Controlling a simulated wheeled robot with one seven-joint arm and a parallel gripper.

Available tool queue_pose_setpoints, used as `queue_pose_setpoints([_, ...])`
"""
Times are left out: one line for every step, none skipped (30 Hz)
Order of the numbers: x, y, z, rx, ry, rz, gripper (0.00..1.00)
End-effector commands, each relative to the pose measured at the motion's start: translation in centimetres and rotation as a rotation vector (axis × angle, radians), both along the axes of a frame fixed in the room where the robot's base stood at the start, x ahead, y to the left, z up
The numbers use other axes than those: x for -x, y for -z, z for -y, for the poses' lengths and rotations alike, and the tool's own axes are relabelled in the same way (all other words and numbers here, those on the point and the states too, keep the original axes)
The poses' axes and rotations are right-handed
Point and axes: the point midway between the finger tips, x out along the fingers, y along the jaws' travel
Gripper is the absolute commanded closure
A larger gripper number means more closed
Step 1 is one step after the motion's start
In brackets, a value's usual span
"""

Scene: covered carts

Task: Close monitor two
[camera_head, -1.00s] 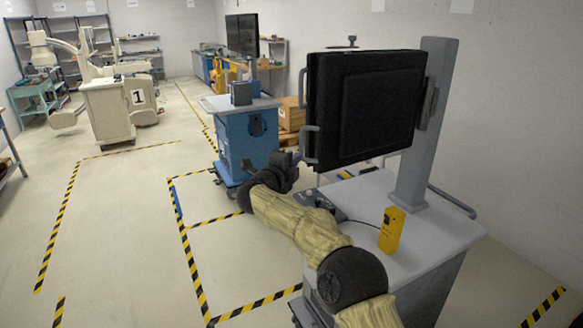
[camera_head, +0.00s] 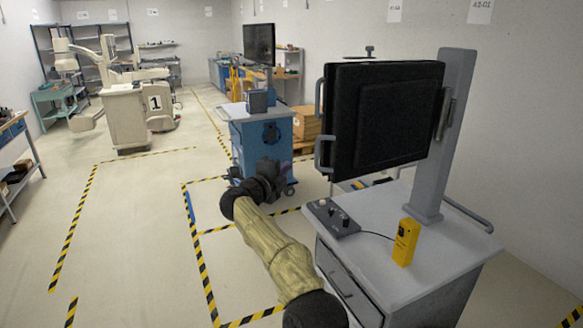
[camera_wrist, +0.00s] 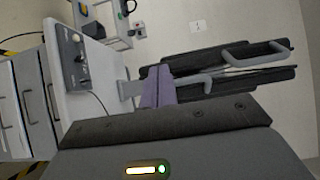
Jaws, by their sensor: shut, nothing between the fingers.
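A dark double-panel monitor (camera_head: 385,115) stands on a grey post on the near cart, with grey handles (camera_head: 323,155) on its left edge. In the wrist view the two dark panels (camera_wrist: 222,52) show edge-on, one over the other, close together with a narrow gap, each with a grey handle (camera_wrist: 255,54). I cannot see a "two" label on it. My gripper shows in the wrist view with its purple fingers (camera_wrist: 158,86) together and empty, overlapping the panels' near end in the picture. In the head view its dark wrist is left of the monitor, apart from the handles; the fingertips are unclear.
The near cart top (camera_head: 440,250) holds a control box (camera_head: 332,215) and a yellow device (camera_head: 405,242). A blue cart (camera_head: 262,140) with another screen (camera_head: 259,44) stands behind. A white machine marked 1 (camera_head: 127,115) is farther left. Striped floor tape surrounds free floor at left.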

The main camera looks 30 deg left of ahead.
Motion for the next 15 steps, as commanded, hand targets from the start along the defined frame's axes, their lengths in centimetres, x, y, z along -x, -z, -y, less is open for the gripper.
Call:
queue_pose_setpoints([0.3, -0.1, -0.4, 0.0, -0.001, -0.001, 1.0])
queue_pose_setpoints([0.4, 0.0, -0.5, 0.0, 0.0, -0.001, 1.0])
queue_pose_setpoints([0.4, -0.3, -0.6, 0.001, 0.0, -0.001, 1.0])
queue_pose_setpoints([0.4, -0.5, -0.7, 0.001, 0.0, -0.001, 1.0])
queue_pose_setpoints([0.4, -0.5, -0.8, 0.002, 0.0, -0.001, 1.0])
queue_pose_setpoints([0.5, -0.4, -0.9, 0.003, 0.0, -0.002, 1.0])
queue_pose_setpoints([0.5, -0.4, -1.0, 0.003, 0.0, -0.002, 1.0])
queue_pose_setpoints([0.5, -0.5, -1.1, 0.002, -0.001, -0.002, 1.0])
queue_pose_setpoints([0.6, -0.5, -1.3, 0.002, -0.001, -0.002, 1.0])
queue_pose_setpoints([0.6, -0.5, -1.4, 0.002, -0.001, -0.002, 1.0])
queue_pose_setpoints([0.6, -0.4, -1.4, 0.002, 0.0, -0.002, 1.0])
queue_pose_setpoints([0.7, -0.5, -1.5, 0.001, 0.0, -0.001, 1.0])
queue_pose_setpoints([0.7, -0.5, -1.6, 0.001, 0.0, -0.001, 1.0])
queue_pose_setpoints([0.7, -0.5, -1.7, 0.002, 0.0, -0.002, 1.0])
queue_pose_setpoints([0.8, -0.4, -1.8, 0.002, 0.0, -0.002, 1.0])
